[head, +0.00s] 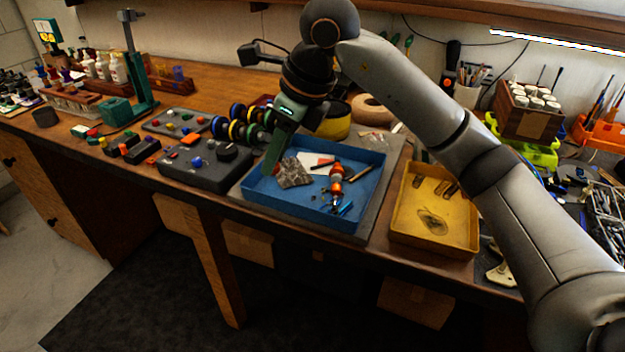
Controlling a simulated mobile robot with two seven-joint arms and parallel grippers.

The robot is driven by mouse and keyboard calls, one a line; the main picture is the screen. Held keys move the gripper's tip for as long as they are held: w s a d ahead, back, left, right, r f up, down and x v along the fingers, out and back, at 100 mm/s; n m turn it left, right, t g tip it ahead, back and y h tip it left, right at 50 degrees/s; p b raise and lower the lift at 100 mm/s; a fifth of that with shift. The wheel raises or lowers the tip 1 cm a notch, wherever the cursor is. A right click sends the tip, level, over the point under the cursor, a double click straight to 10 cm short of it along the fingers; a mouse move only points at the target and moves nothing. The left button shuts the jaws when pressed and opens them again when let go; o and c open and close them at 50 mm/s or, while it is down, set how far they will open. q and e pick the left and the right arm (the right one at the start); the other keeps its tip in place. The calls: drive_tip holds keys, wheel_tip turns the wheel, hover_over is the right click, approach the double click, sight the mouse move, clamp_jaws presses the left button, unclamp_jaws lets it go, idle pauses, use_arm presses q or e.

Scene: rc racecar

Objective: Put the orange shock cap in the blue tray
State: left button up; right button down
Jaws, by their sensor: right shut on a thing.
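The blue tray (363,205) lies on a grey mat in the middle of the bench. My right gripper (270,163) reaches down over the tray's left end. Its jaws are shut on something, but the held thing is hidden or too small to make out. In the tray lie a crumpled grey piece (293,172), a shock-like part with orange sections (336,180) and small dark and blue parts. I cannot tell a separate orange shock cap for sure. An orange block (191,138) lies on a dark board left of the tray. My left gripper is out of view.
A yellow tray (405,222) with small parts stands right of the blue tray. Several colored wheels (240,125) stand behind and left of my gripper. A tape roll (372,107) lies behind the blue tray. Dark boards (205,168) with small parts fill the left side.

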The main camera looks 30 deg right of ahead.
drive_tip(key=shift+w+d+r+m, duration=0.1)
drive_tip(key=shift+w+r+m, duration=0.1)
drive_tip(key=shift+m, duration=0.1)
drive_tip(key=s+d+f, duration=0.3)
drive_tip(key=d+f, duration=0.1)
drive_tip(key=d, duration=0.5)
hover_over(347, 211)
drive_tip(key=f, duration=0.3)
drive_tip(key=f+b, duration=0.1)
drive_tip(key=shift+s+a+f, duration=0.15)
drive_tip(key=shift+s+a, duration=0.05)
drive_tip(key=shift+s, duration=0.2)
drive_tip(key=shift+s+d+f, duration=0.1)
drive_tip(key=shift+d+f, duration=0.45)
drive_tip(key=shift+f, duration=0.1)
wheel_tip(347, 211, down, 3)
drive_tip(key=shift+d+f, duration=0.1)
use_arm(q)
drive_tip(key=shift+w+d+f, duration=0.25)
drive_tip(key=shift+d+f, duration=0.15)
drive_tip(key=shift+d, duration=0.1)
use_arm(e)
drive_tip(key=shift+f+b, duration=0.15)
drive_tip(key=shift+b, duration=0.25)
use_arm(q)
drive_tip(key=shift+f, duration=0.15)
use_arm(e)
drive_tip(key=c, duration=0.6)
unclamp_jaws()
